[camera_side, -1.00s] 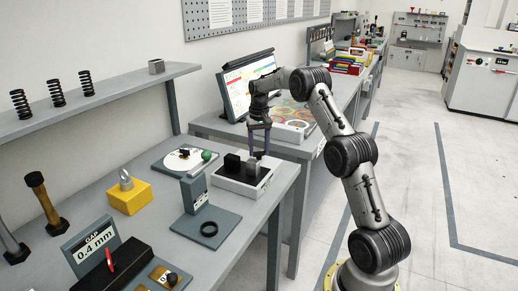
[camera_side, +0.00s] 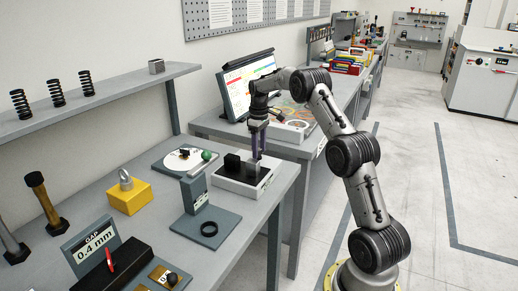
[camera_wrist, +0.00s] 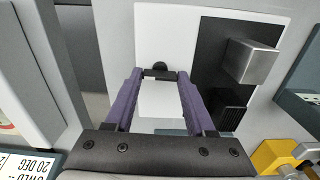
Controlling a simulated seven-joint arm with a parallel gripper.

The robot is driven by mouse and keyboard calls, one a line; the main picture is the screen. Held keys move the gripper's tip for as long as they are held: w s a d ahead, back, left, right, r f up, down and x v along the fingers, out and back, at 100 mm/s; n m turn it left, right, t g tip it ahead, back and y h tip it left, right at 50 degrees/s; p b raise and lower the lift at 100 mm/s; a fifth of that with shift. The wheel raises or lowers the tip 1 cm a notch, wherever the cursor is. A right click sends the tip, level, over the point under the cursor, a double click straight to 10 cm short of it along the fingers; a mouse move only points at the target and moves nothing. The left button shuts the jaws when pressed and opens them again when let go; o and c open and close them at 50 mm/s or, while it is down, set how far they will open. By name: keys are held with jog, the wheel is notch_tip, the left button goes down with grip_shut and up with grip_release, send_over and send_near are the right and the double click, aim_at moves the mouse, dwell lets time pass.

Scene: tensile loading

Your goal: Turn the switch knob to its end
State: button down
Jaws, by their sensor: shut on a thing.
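The switch knob (camera_wrist: 158,68) is small and black, with a rounded end. It sits on the white face of the switch box (camera_wrist: 175,30), between my fingertips in the wrist view. My gripper (camera_wrist: 159,77) has two purple fingers, shut on the knob from both sides. In the side view, my gripper (camera_side: 257,157) points down at the back right part of the white box (camera_side: 227,183), and the knob is too small and covered to make out. The knob's marks and end stop cannot be seen.
A metal block (camera_wrist: 250,62) and a black ribbed block (camera_wrist: 230,108) stand on the box's black strip, close to the right finger. A grey stand (camera_side: 212,220) with a black ring is in front, and a yellow block (camera_side: 128,197) is farther left. A monitor (camera_side: 243,85) stands behind.

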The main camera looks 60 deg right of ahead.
jog(key=shift+r+n, duration=0.1)
jog(key=shift+n, duration=0.2)
dwell(0.4)
jog(key=shift+c, duration=1.2)
grip_release()
notch_tip(320, 180, up, 14)
